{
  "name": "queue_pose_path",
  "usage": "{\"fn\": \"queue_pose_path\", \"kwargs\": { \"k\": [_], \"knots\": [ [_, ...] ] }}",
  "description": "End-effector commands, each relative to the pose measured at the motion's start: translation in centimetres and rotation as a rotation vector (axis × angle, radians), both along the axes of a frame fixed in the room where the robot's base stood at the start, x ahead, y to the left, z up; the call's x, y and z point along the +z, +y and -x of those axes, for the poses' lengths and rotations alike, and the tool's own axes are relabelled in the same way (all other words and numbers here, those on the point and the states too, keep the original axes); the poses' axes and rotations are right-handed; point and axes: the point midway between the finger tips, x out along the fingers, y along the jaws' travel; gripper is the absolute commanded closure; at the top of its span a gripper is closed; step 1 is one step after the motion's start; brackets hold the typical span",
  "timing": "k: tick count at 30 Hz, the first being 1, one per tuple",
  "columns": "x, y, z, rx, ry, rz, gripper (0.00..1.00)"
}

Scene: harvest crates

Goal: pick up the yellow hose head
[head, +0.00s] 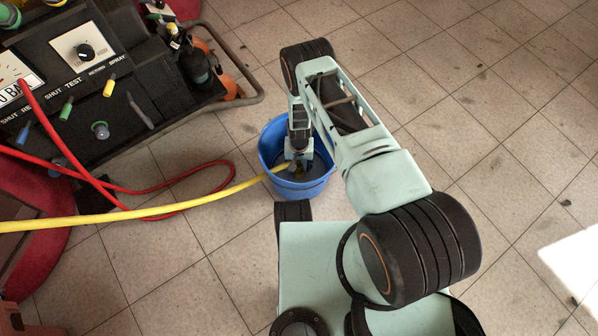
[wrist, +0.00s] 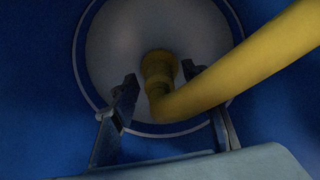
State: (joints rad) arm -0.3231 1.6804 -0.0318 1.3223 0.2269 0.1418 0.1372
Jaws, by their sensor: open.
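The yellow hose head (wrist: 157,68) shows in the wrist view as a round end with a ribbed collar, inside the blue bucket (head: 322,187). Its yellow hose (wrist: 245,68) bends away to the upper right. My gripper (wrist: 160,77) is open, with one dark finger on the left of the hose head and one on the right. Gaps show between the fingers and the head, and nothing is held. In the head view my gripper (head: 300,171) reaches down into the bucket, and the hose head is mostly hidden there.
The yellow hose (head: 130,215) runs over the bucket's left rim from the left edge. A red hose (head: 190,207) loops on the tiled floor. A black test panel (head: 100,90) with knobs and levers stands at upper left. The floor on the right is clear.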

Motion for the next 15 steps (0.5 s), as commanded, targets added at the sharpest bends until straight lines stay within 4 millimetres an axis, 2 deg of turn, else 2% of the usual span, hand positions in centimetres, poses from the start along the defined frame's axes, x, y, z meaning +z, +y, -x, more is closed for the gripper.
{"fn": "queue_pose_path", "kwargs": {
  "k": [3, 15],
  "knots": [
    [0.12, 0.00, 0.00, 0.000, 0.000, 0.000, 0.58],
    [0.13, -0.01, 0.02, 0.001, 0.000, 0.000, 1.00]
  ]
}}
